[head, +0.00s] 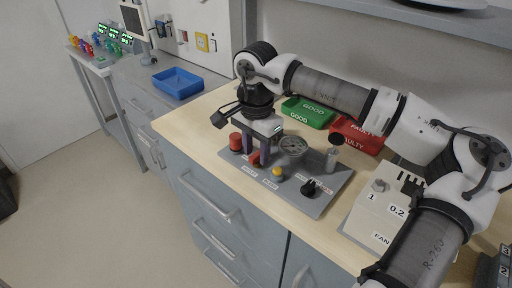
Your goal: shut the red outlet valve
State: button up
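A grey control panel (229,172) lies on the wooden worktop. A round red knob (235,142) stands at its left end. A second red part (254,158), which looks like a valve handle, sits just right of it, partly hidden by my gripper. The labels are too small to read, so I cannot tell for sure which is the outlet valve. My gripper (257,150) points down over the panel, its dark fingers apart and low at this second red part. I cannot tell whether they touch or grip it.
The panel also bears a round gauge (292,147), a yellow button (277,172), a black knob (309,187) and an upright cylinder (331,160). Behind are a green tray (308,112) and a red tray (357,136). A fan box (372,217) stands right. A blue tray (178,83) is left.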

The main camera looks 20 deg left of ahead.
jog(key=shift+f, duration=0.1)
grip_shut()
dwell(0.4)
jog(key=m+b, duration=0.2)
jog(key=m, duration=0.1)
jog(key=shift+a+f+m+b, duration=0.1)
jog(key=shift+m+b, duration=0.2)
jog(key=shift+b, duration=0.05)
jog(key=m+b, duration=0.2)
jog(key=m, duration=0.3)
jog(key=shift+w+m, duration=0.15)
jog(key=shift+m, duration=0.15)
jog(key=m+b, duration=0.1)
jog(key=m, duration=0.3)
jog(key=shift+w+b, duration=0.1)
jog(key=shift+b, duration=0.25)
jog(key=shift+w+m+b, duration=0.1)
jog(key=shift+m+b, duration=0.35)
jog(key=shift+m, duration=1.65)
jog(key=shift+r, duration=0.2)
